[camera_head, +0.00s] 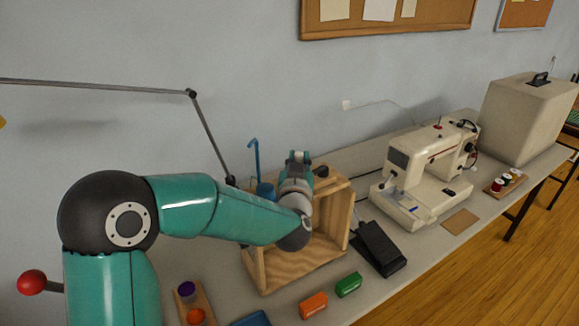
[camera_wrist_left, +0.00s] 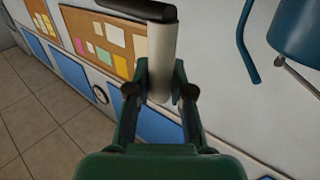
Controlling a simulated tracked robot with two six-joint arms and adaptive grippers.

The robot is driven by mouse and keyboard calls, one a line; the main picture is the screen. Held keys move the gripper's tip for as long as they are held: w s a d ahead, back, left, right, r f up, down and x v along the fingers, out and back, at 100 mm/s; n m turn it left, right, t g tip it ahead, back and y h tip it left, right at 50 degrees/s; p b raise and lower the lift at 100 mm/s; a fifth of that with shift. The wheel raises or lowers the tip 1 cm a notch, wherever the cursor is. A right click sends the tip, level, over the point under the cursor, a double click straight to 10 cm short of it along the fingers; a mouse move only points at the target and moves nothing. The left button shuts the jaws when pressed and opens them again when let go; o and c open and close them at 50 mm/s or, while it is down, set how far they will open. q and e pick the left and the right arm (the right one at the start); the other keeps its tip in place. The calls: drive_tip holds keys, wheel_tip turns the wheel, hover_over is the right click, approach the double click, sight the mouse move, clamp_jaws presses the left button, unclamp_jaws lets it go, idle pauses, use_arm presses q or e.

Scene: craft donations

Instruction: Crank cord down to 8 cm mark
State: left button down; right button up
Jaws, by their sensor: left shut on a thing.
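My left gripper (camera_head: 298,158) is above the wooden frame (camera_head: 341,215) on the table, with my wrist in front of part of the frame. In the left wrist view, the gripper (camera_wrist_left: 160,80) is shut on a pale round handle (camera_wrist_left: 161,50). A dark bar (camera_wrist_left: 138,9) crosses the top of the handle. A blue cylinder (camera_head: 265,189) and a blue bent rod (camera_head: 254,155) stand by the frame; the cylinder (camera_wrist_left: 303,36) and the rod (camera_wrist_left: 243,45) also show in the left wrist view. I cannot make out the cord or the 8 cm mark. My right gripper is not in view.
A black pedal (camera_head: 378,249) and the sewing machine (camera_head: 425,170) stand right of the frame. Green (camera_head: 348,284) and orange (camera_head: 313,305) blocks lie in front. A wooden spool holder (camera_head: 205,301) is at the front left. A grey jointed rod (camera_head: 110,86) reaches over the back left.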

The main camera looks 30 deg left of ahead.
use_arm(q)
drive_tip(key=shift+w+a+f+b, duration=0.1)
drive_tip(key=shift+w+a+b, duration=0.25)
drive_tip(key=shift+a+b, duration=0.35)
drive_tip(key=shift+w+a, duration=0.4)
drive_tip(key=shift+a, duration=0.55)
drive_tip(key=c, duration=1)
unclamp_jaws()
drive_tip(key=shift+w, duration=0.1)
drive_tip(key=shift+s+d, duration=0.3)
drive_tip(key=shift+s, duration=0.1)
drive_tip(key=v, duration=1.1)
